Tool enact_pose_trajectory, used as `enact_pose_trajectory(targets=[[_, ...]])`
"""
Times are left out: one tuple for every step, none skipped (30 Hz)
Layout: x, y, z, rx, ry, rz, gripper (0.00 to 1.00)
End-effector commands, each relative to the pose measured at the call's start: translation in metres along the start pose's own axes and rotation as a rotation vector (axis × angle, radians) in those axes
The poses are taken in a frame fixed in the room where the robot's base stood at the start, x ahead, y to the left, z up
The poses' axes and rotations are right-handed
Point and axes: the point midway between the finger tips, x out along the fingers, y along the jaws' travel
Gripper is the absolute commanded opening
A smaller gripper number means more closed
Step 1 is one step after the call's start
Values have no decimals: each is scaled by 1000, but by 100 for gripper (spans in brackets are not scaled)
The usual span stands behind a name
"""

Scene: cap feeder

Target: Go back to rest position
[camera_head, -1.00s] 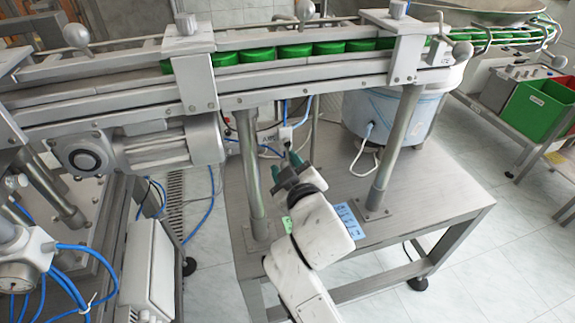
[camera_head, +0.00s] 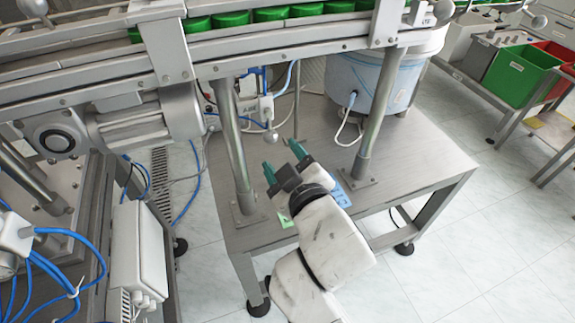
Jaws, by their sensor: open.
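My gripper (camera_head: 282,160) is in the middle of the view, with two teal-green fingertips spread apart and nothing between them. It is in front of the conveyor and above the metal table (camera_head: 420,165), between the table's two upright posts. My white arm reaches up to it from the bottom of the view and hides part of the table's front edge.
The conveyor with green caps (camera_head: 270,14) crosses the top. A post stands left (camera_head: 233,150) and another right (camera_head: 376,110) of my gripper. A white-blue bowl feeder (camera_head: 372,80) stands behind. Blue hoses (camera_head: 60,255) and a motor (camera_head: 130,125) are left.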

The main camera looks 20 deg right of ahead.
Motion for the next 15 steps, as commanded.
enact_pose_trajectory(targets=[[-7,-1,1,0,0,-1,57],[-9,-1,1,0,0,-1,57],[-13,0,0,1,1,0,57],[-15,0,0,1,1,0,57],[-16,0,0,1,0,0,57],[-18,0,0,0,0,0,57],[-18,0,0,0,-1,0,57],[-19,0,0,0,-1,0,57],[-19,0,0,0,-1,0,57],[-19,0,0,0,-1,0,57],[-19,0,0,0,-1,0,57],[-19,0,0,0,-1,0,57],[-19,0,0,0,-1,0,57],[-19,0,0,0,-1,0,57],[-19,0,0,0,-1,0,57]])
